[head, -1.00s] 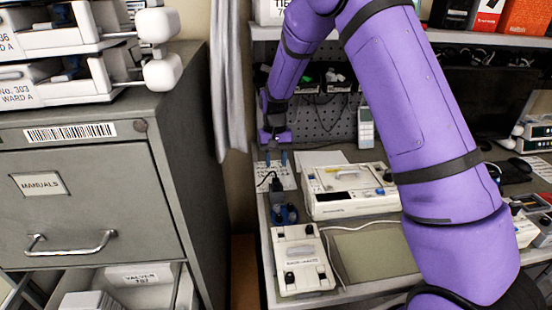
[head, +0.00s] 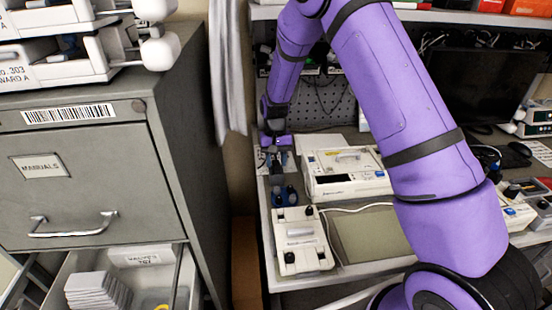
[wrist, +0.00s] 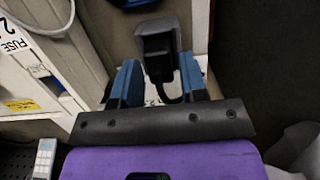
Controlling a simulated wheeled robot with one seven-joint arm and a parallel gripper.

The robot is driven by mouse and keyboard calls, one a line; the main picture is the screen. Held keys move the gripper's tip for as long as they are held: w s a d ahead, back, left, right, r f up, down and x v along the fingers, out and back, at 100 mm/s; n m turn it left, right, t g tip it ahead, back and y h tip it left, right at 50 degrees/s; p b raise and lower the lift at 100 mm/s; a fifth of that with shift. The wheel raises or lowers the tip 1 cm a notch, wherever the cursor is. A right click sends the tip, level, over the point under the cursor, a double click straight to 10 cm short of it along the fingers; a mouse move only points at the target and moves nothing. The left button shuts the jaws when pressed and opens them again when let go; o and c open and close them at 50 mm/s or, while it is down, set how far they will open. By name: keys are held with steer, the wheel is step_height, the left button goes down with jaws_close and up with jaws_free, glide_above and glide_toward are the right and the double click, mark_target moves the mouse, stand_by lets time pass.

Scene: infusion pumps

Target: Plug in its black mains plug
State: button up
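The black mains plug (wrist: 157,45) stands between and slightly beyond the blue fingertips of my gripper (wrist: 158,82) in the wrist view. A narrow gap seems to show on each side, so the fingers look open around it; contact cannot be told. Its black cable (wrist: 168,98) loops down between the fingers. In the head view my gripper (head: 276,160) is low over the bench's back left corner, and the plug is mostly hidden there. A white desktop device (head: 345,182) stands just right of it. No socket can be made out clearly.
Dark blue objects (head: 284,195) and a white box with black knobs (head: 300,240) stand in front of my gripper. A grey filing cabinet (head: 85,180) with an open lower drawer stands left. A green-grey mat (head: 370,235) lies clear on the bench.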

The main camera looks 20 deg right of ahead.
jaws_close()
steer(key=shift+r, duration=2.55)
